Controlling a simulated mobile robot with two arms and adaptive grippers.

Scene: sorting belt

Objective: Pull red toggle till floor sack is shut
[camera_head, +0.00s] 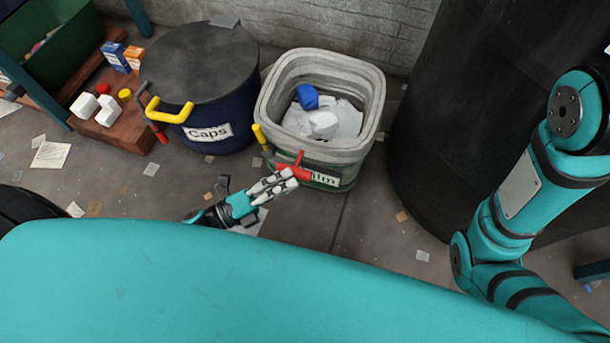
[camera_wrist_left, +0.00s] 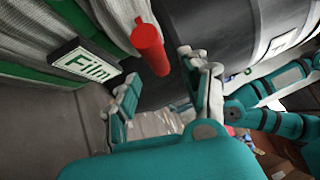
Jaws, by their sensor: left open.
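The floor sack (camera_head: 345,155) is a grey-lined, green-based container with a "Film" label, which also shows in the left wrist view (camera_wrist_left: 85,64). Its mouth is wide open, with white crumpled material and a blue-and-white item (camera_head: 308,97) inside. The red toggle (camera_head: 293,170) hangs at its front; in the left wrist view the red toggle (camera_wrist_left: 151,45) lies just beyond and between my fingertips. My left gripper (camera_head: 284,181) is open beside the toggle; whether it touches is unclear. My right arm shows at the right, its gripper out of view.
A wooden pallet (camera_head: 120,125) holds small bottles and boxes. Paper scraps litter the floor.

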